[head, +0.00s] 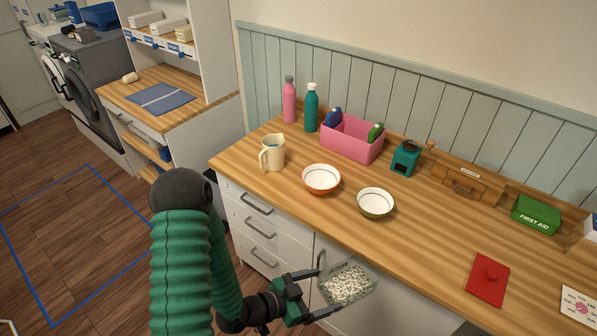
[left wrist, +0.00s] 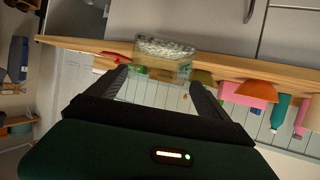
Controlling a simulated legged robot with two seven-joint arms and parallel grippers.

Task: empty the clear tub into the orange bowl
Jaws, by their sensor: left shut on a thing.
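The clear tub (head: 350,282) holds many small whitish pieces. My left gripper (head: 331,291) is shut on it, in front of the counter's front edge and over the drawer fronts in the head view. The tub also shows beyond the fingers in the left wrist view (left wrist: 165,48). The orange bowl (head: 321,180), white inside with a dark ring, stands upright on the counter, up and left of the tub and apart from it. It looks empty. It also shows in the left wrist view (left wrist: 254,92), where the picture is upside down. My right gripper is not in view.
An olive bowl (head: 375,203) stands right of the orange bowl. A cream jug (head: 272,153) is left of it. Behind are a pink bin (head: 352,138), two bottles (head: 311,108) and a teal device (head: 405,158). A red thing (head: 488,280) lies at right; the counter between is clear.

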